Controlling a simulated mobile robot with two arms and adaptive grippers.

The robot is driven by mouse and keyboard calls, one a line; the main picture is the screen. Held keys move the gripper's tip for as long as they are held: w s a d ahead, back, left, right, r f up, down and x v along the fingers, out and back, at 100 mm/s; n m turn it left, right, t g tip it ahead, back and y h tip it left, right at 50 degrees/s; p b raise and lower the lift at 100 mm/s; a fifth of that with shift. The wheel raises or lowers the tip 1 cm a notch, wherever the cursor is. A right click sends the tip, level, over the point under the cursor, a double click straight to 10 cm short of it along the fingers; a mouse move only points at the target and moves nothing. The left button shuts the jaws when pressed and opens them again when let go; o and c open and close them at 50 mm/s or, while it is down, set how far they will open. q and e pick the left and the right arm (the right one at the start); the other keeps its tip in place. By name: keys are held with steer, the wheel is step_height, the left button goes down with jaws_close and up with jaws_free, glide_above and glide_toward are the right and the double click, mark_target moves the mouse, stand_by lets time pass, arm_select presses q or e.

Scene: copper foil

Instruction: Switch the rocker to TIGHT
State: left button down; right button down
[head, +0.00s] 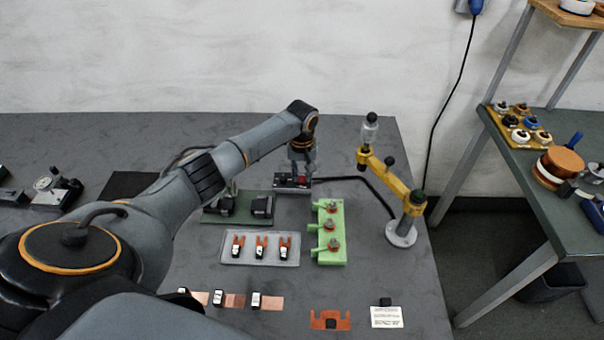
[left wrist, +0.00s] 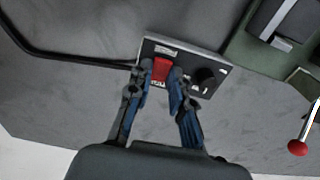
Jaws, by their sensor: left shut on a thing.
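The control box (head: 281,181) is a small dark box with a light top edge, at the back middle of the grey table. Its red rocker (left wrist: 162,69) and a round black knob (left wrist: 207,76) show in the left wrist view. My left gripper (head: 303,170) reaches down onto the box from above. In the left wrist view its blue-sided fingers (left wrist: 162,77) stand on both sides of the red rocker, shut on it. The labels near the rocker are too small to read, and I cannot tell which way it is tilted. My right gripper is not in view.
A green block (head: 330,251) with several knobs and a yellow jointed arm (head: 390,168) stand to the right. A dark green fixture (head: 225,215) and a tray (head: 231,258) with orange-tipped pieces lie in front. A black cable (head: 352,179) leaves the box. Bare table lies behind it.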

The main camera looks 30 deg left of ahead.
mark_target(301, 181)
arm_select(q)
steer(key=c, duration=1.2)
jaws_free()
step_height(301, 181, up, 12)
steer(key=shift+s+d, duration=0.15)
steer(key=shift+s, duration=0.15)
